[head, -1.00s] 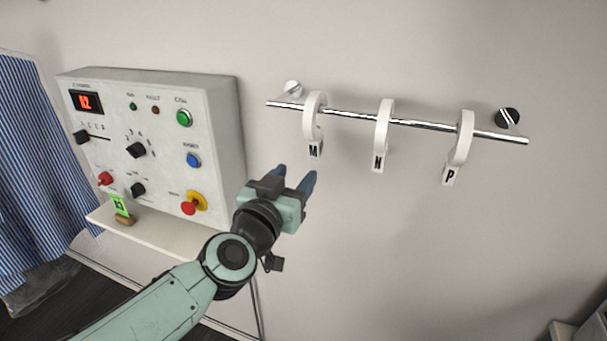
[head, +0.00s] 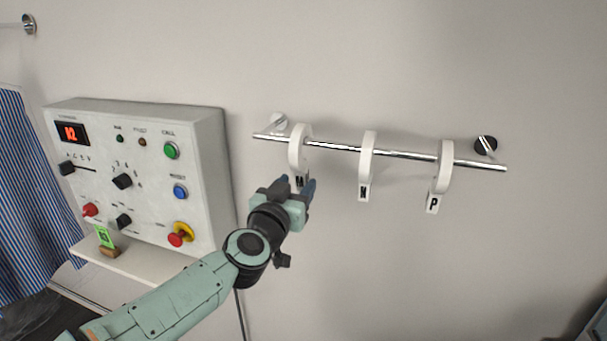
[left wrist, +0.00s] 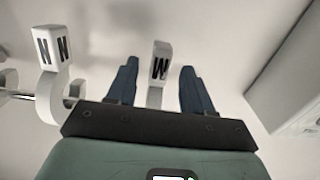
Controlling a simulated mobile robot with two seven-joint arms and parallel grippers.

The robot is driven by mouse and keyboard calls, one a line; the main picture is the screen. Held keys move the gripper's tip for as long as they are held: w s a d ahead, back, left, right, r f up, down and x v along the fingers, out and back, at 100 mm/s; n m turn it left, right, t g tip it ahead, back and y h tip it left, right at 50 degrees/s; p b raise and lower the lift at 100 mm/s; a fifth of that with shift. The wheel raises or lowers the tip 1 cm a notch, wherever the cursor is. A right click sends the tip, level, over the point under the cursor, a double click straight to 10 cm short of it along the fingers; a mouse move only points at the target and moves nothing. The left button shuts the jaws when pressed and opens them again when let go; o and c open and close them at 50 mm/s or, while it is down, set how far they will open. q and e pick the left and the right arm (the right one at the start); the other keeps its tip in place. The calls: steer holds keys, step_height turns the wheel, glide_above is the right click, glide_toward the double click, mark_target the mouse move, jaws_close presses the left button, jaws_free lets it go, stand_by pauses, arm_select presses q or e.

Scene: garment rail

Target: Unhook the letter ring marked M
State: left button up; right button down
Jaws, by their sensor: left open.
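The white letter ring marked M (head: 299,148) hangs on the chrome rail (head: 331,146) at its left end. Its tag is partly covered by my left gripper (head: 298,186) in the head view. In the left wrist view the M tag (left wrist: 160,66) shows upside down between the two dark blue fingers of the left gripper (left wrist: 158,85). The fingers stand apart, with a gap on both sides of the tag. I cannot tell how deep the tag sits between them. My right gripper is in neither view.
The ring marked N (head: 366,160) and the ring marked P (head: 443,172) hang further right on the rail. A control box (head: 205,150) with buttons and knobs is on the wall at left, above a small shelf (head: 150,262). The wall below the rail is clear.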

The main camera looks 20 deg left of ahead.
mark_target(297, 171)
arm_select(q)
steer(key=shift+w+a+p, duration=0.15)
steer(key=shift+w+p, duration=0.95)
steer(key=shift+w, duration=1.45)
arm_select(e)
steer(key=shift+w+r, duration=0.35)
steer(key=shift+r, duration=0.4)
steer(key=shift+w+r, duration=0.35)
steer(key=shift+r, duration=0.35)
arm_select(q)
jaws_close()
steer(key=shift+r, duration=0.1)
